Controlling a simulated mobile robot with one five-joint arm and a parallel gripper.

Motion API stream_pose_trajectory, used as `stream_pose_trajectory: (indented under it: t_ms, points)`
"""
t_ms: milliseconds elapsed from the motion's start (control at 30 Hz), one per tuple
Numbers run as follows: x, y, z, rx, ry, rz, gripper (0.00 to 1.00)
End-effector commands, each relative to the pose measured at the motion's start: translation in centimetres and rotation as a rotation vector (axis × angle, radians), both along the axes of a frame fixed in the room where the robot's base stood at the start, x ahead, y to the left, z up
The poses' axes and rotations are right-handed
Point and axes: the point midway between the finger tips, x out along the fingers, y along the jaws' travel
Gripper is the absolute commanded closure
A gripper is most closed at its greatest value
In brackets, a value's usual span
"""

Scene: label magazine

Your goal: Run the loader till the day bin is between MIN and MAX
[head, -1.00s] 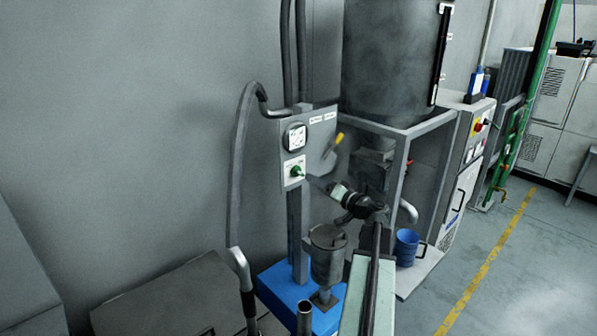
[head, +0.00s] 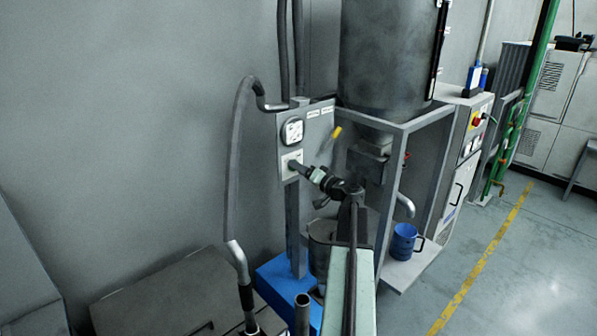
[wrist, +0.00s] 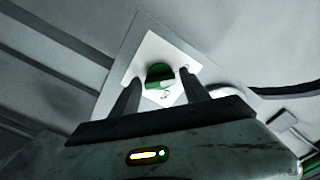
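A green knob (wrist: 160,74) sits on a white plate (wrist: 155,55) of the grey control panel (head: 318,125). My gripper (head: 296,168) is at that plate in the head view and hides the knob there. In the wrist view my gripper (wrist: 160,84) is open, with one finger on each side of the knob and a visible gap to both. The large grey bin (head: 385,60) stands in a frame right of the panel. A dark sight strip (head: 438,50) runs down its right side; its marks and level are too small to read.
A round gauge (head: 292,131) is above the plate, and a yellow handle (head: 335,134) is beside the panel. A blue mug (head: 403,241) stands on the frame's low shelf. A grey hose (head: 234,160) hangs at the left. The floor at the right is clear.

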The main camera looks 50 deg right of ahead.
Motion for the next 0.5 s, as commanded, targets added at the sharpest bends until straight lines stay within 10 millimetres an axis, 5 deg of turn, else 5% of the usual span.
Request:
stream_pose_trajectory:
  t_ms: [33,167,200,500]
  points:
    - [0.0,0.0,0.0,0.000,0.000,0.000,0.64]
    - [0.0,0.0,0.0,0.000,0.000,0.000,0.99]
    - [-0.4,1.4,0.0,0.000,0.000,-0.001,0.98]
    - [0.1,0.2,0.1,0.053,-0.006,0.004,0.99]
